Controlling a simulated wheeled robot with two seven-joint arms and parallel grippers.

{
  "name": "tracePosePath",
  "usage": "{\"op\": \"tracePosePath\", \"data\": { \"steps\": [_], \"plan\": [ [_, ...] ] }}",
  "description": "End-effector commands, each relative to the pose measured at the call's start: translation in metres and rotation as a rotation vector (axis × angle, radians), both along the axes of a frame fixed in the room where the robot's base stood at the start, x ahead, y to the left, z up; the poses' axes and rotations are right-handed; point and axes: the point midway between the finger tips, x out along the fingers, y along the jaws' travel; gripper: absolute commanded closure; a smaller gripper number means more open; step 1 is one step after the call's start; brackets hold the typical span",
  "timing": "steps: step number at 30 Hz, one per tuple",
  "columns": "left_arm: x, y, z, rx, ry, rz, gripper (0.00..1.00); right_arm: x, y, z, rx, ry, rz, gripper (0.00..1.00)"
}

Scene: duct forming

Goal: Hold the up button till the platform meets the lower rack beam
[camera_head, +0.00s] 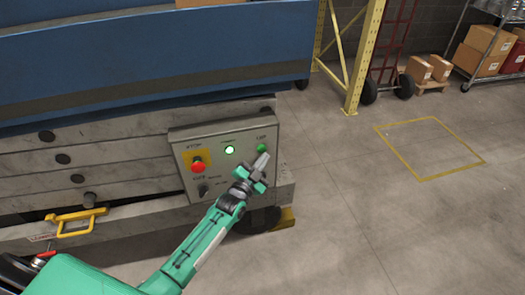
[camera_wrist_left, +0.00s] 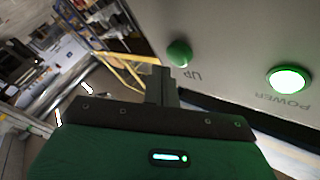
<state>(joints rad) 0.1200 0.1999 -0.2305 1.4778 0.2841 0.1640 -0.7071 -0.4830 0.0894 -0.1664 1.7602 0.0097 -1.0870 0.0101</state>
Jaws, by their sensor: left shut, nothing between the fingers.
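The control panel (camera_head: 225,155) is a grey box on the front right of the lift. Its green up button (camera_head: 262,148) is at the upper right; the wrist view shows the button (camera_wrist_left: 180,53) beside the label "UP". My left gripper (camera_head: 262,162) is shut and empty, its fingertips just below the button in the head view. In the wrist view the fingertips (camera_wrist_left: 162,72) appear close beside the button, and I cannot tell whether they touch it. The blue platform (camera_head: 150,50) sits on the lift above. The lower rack beam cannot be made out. My right gripper is not in view.
The panel also has a red stop button (camera_head: 198,167), a lit green power lamp (camera_head: 229,150) and a dark knob (camera_head: 203,190). A yellow rack upright (camera_head: 362,60) stands behind. The floor at the right is clear around a yellow marked square (camera_head: 430,148).

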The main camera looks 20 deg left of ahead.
Motion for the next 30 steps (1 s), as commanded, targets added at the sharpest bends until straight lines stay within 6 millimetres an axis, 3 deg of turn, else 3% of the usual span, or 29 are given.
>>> {"op": "tracePosePath", "data": {
  "steps": [30],
  "plan": [
    [0.0073,0.0047,0.0003,-0.001,0.000,0.000,1.00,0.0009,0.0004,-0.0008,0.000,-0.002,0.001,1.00]
  ]
}}
